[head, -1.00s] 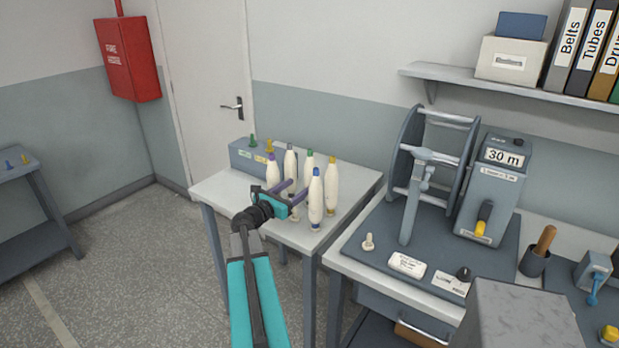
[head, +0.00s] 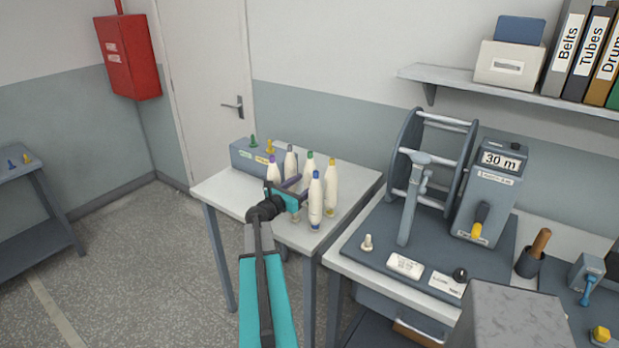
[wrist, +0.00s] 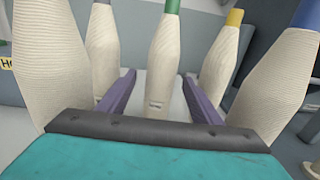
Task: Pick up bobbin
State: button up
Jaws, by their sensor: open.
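Several cream bobbins with coloured tops stand upright on a small light table (head: 222,195). The green-topped bobbin (head: 307,172) is at the back; in the wrist view it (wrist: 162,60) stands straight ahead, seen between my finger tips. The blue-topped bobbin (head: 316,203) and yellow-topped bobbin (head: 331,187) are on the right. The purple-topped bobbin (head: 273,172) and grey-topped bobbin (head: 290,163) are on the left. My gripper (head: 297,190) is open among them, its purple fingers (wrist: 158,80) apart and holding nothing. Whether the fingers reach alongside the green-topped bobbin is unclear.
A grey-blue box (head: 243,157) with small green and yellow pegs stands at the table's back left. On the right, a winding machine (head: 411,190) with a counter fills a second bench. The blue-topped bobbin and left bobbin flank my gripper closely.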

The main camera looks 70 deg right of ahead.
dwell(0.5)
jog(key=c, duration=1.2)
jog(key=shift+r, duration=0.15)
